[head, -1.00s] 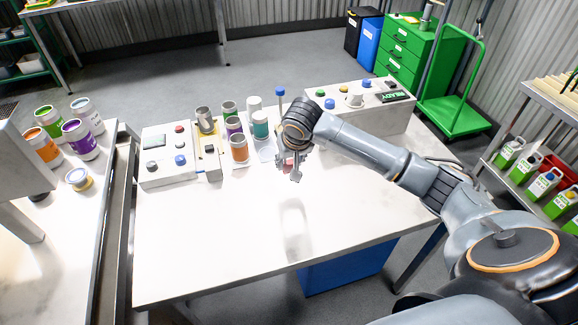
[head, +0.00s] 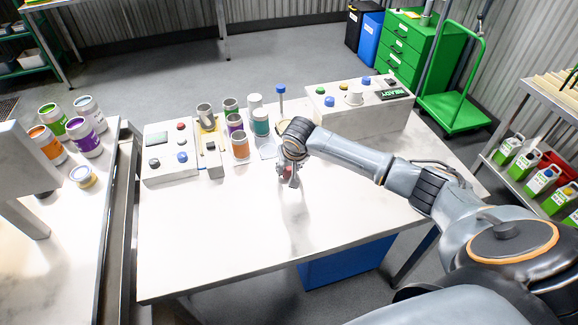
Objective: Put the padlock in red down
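My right gripper (head: 288,178) points down low over the white worktable (head: 220,250), in front of the cans. A small red padlock (head: 287,170) shows between its fingers, mostly hidden by them. The gripper seems shut on it. The fingertips are close to the table top; I cannot tell whether the padlock touches it. My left gripper is not in view.
Behind and left of the gripper stand several cans, including an orange one (head: 240,146) and a teal one (head: 261,122). A button box (head: 170,165) is at the left and a long control panel (head: 360,108) at the back right. The table's front half is clear.

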